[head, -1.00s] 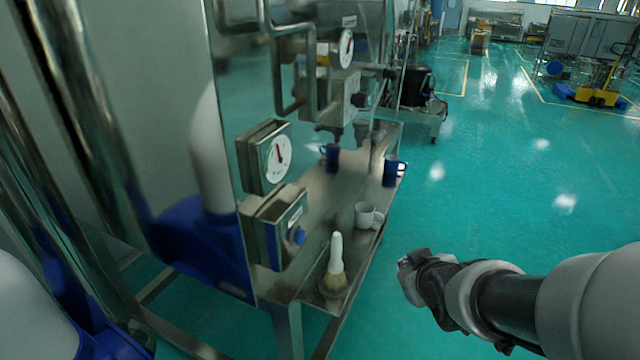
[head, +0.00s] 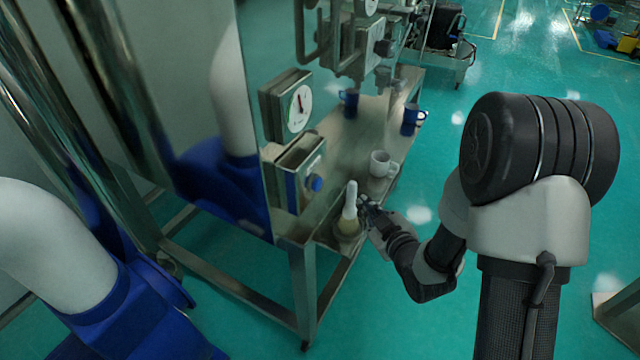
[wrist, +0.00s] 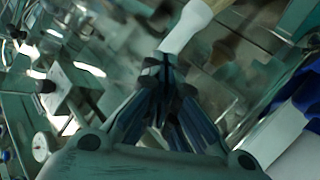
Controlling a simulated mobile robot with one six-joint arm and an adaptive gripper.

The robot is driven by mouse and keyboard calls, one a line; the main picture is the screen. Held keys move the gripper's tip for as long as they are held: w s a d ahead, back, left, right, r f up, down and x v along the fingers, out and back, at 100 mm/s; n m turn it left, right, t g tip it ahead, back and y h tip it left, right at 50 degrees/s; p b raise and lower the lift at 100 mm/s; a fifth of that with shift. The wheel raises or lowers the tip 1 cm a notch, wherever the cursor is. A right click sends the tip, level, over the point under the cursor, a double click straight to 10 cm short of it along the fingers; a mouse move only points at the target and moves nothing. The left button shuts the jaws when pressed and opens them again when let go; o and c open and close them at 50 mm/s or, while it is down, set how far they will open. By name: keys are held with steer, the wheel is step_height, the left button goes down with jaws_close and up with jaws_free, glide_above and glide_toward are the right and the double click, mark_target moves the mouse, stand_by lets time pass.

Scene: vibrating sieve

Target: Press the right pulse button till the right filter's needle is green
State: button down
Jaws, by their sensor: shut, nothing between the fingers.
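A round white gauge (head: 299,108) with a reddish needle pointing roughly up sits in a metal box on the machine's near side. Below it, a control box carries a blue round button (head: 314,183). A second gauge (head: 369,5) is cut off at the top edge. I cannot tell which of these is the right filter's. A small white dial (wrist: 40,147) also shows in the wrist view. My gripper (head: 366,204) is shut and empty, right of and below the button, apart from it. In the wrist view my gripper's fingertips (wrist: 165,60) are together.
A white-handled brush (head: 350,203) stands on the metal shelf (head: 345,145) close beside my gripper; I cannot tell if they touch. A white mug (head: 380,164) and blue mugs (head: 411,120) stand farther back. The green floor (head: 420,340) right of the stand is open.

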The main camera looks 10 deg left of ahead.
mark_target(318, 184)
steer(key=w+a, duration=0.3)
steer(key=a, duration=0.5)
steer(key=shift+a+p, duration=0.15)
steer(key=shift+p, duration=0.15)
steer(key=shift+a, duration=0.15)
stand_by(1.2)
steer(key=shift+w+a+b, duration=0.15)
steer(key=shift+a+b, duration=0.1)
steer(key=shift+b, duration=0.2)
steer(key=shift+w+a+b, duration=0.2)
steer(key=shift+a+b, duration=0.1)
steer(key=shift+a, duration=0.2)
stand_by(0.5)
steer(key=shift+d, duration=0.15)
steer(key=shift+s+d+b, duration=0.35)
steer(key=shift+d+b, duration=0.05)
steer(key=shift+d, duration=0.35)
